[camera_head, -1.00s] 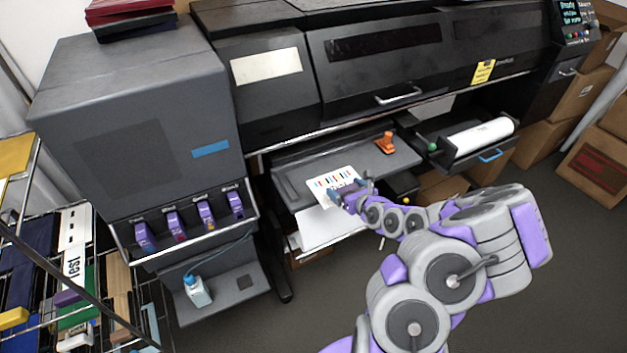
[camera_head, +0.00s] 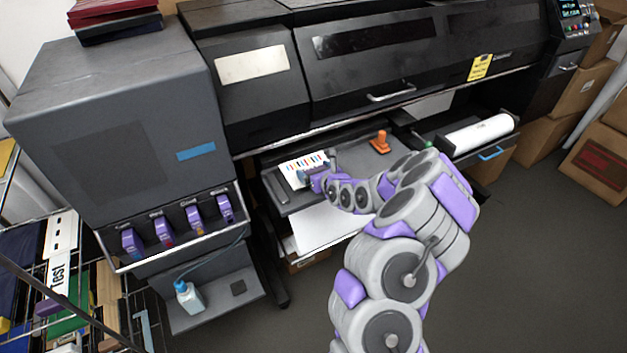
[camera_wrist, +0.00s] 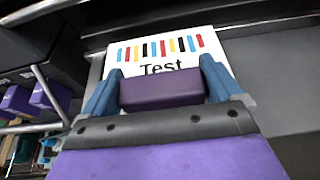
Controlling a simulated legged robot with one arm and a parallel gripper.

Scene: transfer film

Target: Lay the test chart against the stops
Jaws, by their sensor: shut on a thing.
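The test chart (camera_head: 302,167) is a white sheet with a row of coloured bars, over the left part of the grey shelf (camera_head: 350,172) under the printer. In the wrist view the chart (camera_wrist: 158,46) also shows the word "Test". My gripper (camera_head: 309,181) is at the chart's near edge. In the wrist view my gripper (camera_wrist: 160,88) has its blue fingers on either side of a purple block (camera_wrist: 161,90), which covers the chart's lower part. A dark bar (camera_head: 276,188) lies along the shelf's left side, close to the chart. I cannot tell whether the chart rests flat.
An orange clamp-like object (camera_head: 380,143) stands on the shelf to the right. A white sheet (camera_head: 322,226) hangs below the shelf. The ink cabinet (camera_head: 125,135) is at left, and an open drawer with a paper roll (camera_head: 478,134) is at right.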

